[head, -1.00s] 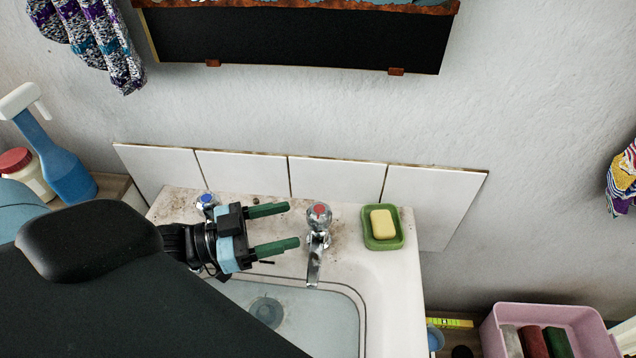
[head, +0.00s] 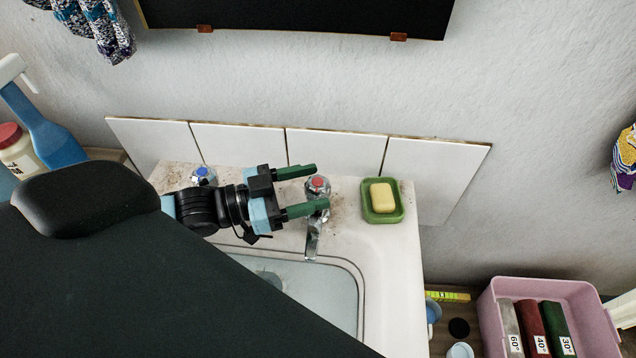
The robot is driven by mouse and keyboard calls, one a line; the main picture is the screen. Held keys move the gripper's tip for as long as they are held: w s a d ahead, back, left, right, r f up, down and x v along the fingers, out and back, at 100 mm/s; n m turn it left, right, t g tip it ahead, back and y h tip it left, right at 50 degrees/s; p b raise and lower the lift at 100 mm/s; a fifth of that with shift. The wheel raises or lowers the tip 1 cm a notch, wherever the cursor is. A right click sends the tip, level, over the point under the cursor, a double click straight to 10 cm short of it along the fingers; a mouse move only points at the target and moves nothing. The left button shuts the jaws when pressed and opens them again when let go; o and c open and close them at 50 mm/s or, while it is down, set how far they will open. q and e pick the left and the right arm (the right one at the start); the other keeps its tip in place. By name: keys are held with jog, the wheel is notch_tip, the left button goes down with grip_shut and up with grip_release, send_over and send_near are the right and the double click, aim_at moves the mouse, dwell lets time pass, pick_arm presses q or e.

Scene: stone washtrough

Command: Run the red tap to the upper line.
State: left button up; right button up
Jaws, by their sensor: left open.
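The red tap (head: 317,187) has a chrome body and a red disc on its head. It stands on the back ledge of the white trough (head: 393,285), with its spout pointing down over the basin. My left gripper (head: 312,189) is open, its two green fingers pointing right, and in the picture they lie on either side of the tap head. I cannot tell whether they touch it. The basin shows lines along its inner wall (head: 345,262). My left arm hides much of the basin, and the water level is hard to tell. My right gripper is not in view.
A blue-marked tap (head: 203,174) stands behind my left wrist. A green dish (head: 396,213) with yellow soap (head: 382,197) sits right of the red tap. White tiles (head: 335,151) back the ledge.

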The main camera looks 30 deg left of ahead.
pick_arm(q)
jog(key=shift+x, duration=1.05)
jog(key=c, duration=1)
jog(key=shift+r+n+t+y+p, duration=0.2)
jog(key=shift+n+t+y+p, duration=0.1)
jog(key=shift+p, duration=0.35)
jog(key=n+t+y+p, duration=0.2)
jog(key=y+p, duration=0.1)
jog(key=p, duration=0.1)
jog(key=shift+r, duration=0.2)
jog(key=n+t+y+p, duration=0.1)
jog(key=n+y+p, duration=0.1)
jog(key=y, duration=0.1)
jog(key=shift+f+p, duration=0.15)
jog(key=shift+p, duration=0.15)
jog(key=shift+f+n+t+y+p, duration=0.2)
jog(key=shift+n+t+y+p, duration=0.25)
jog(key=shift+n+y, duration=0.55)
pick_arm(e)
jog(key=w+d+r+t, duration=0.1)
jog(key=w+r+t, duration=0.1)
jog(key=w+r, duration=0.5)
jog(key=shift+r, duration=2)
